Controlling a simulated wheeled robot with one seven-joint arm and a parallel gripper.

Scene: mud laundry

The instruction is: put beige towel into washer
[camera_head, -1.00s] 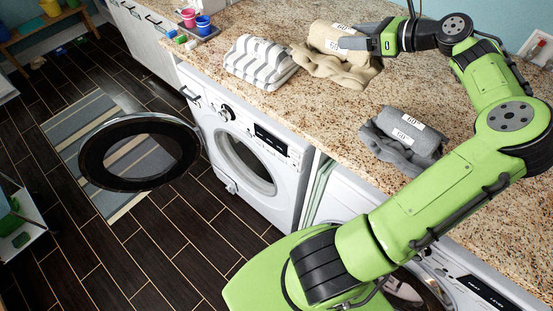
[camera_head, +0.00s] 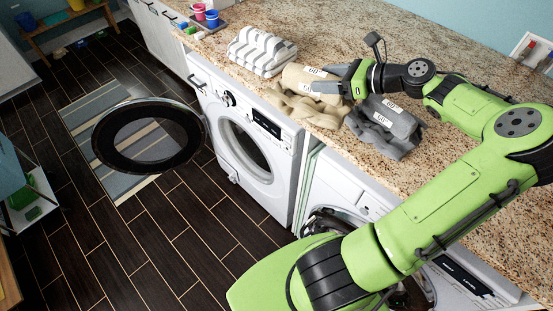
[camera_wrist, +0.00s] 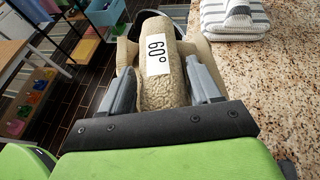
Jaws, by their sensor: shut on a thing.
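The beige towel (camera_head: 297,106) is rolled, with a loose lower part and a white 60° label. It is at the front edge of the granite counter, and its lower part hangs near the edge. My gripper (camera_head: 326,87) is shut on the towel. In the wrist view the beige towel (camera_wrist: 165,92) sits between the two grey fingers of my gripper (camera_wrist: 165,88). The washer (camera_head: 247,142) is a white front-loader below the counter, to the left of the towel. Its round door (camera_head: 107,149) stands wide open to the left, and the drum opening shows.
A grey towel (camera_head: 385,122) lies on the counter just right of the beige one. A striped grey-white towel (camera_head: 262,52) lies to the left. A tray with cups (camera_head: 211,18) is further back. A second machine (camera_head: 350,190) stands right of the washer, partly hidden by my arm. The striped rug (camera_head: 120,130) lies on the floor.

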